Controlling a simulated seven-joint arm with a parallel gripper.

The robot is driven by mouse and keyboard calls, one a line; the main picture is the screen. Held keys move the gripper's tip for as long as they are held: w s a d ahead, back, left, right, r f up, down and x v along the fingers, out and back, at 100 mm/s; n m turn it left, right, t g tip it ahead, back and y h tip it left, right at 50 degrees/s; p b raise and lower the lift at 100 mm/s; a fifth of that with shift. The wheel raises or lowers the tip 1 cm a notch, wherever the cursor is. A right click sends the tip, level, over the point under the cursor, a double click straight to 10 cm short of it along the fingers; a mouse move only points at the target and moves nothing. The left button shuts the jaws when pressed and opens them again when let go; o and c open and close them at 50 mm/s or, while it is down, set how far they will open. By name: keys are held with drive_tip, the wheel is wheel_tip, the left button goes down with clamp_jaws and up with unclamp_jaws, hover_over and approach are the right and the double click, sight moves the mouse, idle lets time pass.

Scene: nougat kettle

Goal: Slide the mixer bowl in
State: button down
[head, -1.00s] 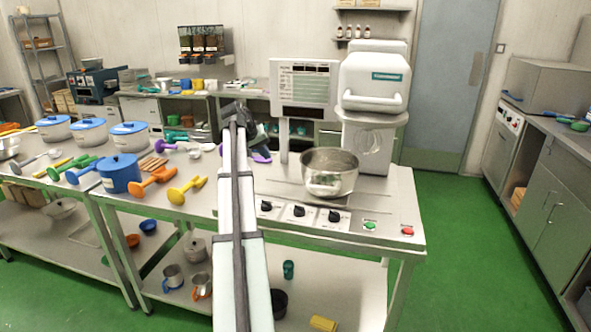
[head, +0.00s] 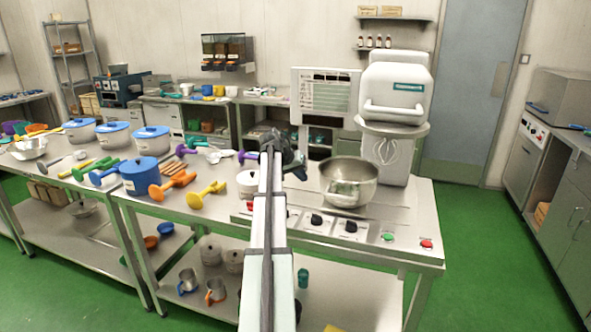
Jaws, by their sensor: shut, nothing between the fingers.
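The mixer bowl (head: 348,184) is a shiny steel bowl. It stands upright on the steel worktop (head: 405,215), in front and to the left of the white stand mixer (head: 395,88). The mixer's wire whisk (head: 383,150) hangs behind the bowl's right side, so the bowl is not under it. My dark gripper (head: 297,168) is shut and empty, to the left of the bowl and apart from it in the picture. My arm hides part of the gripper, and the fingertips are too small to see clearly.
A control panel with dark knobs (head: 317,219), a green button (head: 388,237) and a red button (head: 426,244) runs along the front edge. A white sign panel (head: 324,97) stands behind my gripper. A small white pot (head: 247,184) and colourful utensils lie to the left.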

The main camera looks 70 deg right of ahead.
sight(338, 182)
drive_tip(key=shift+s+d+f, duration=0.1)
drive_tip(key=shift+s+d, duration=0.15)
drive_tip(key=shift+s, duration=0.45)
drive_tip(key=shift+s+d+f, duration=0.1)
drive_tip(key=shift+s+d, duration=0.1)
drive_tip(key=shift+s, duration=0.45)
drive_tip(key=shift+s+d+f, duration=0.1)
drive_tip(key=shift+s+d, duration=0.15)
drive_tip(key=shift+s, duration=0.45)
drive_tip(key=s, duration=1.3)
drive_tip(key=shift+s, duration=0.35)
drive_tip(key=w, duration=0.2)
drive_tip(key=w+a, duration=0.1)
drive_tip(key=w, duration=0.1)
drive_tip(key=shift+w, duration=0.15)
drive_tip(key=v, duration=1)
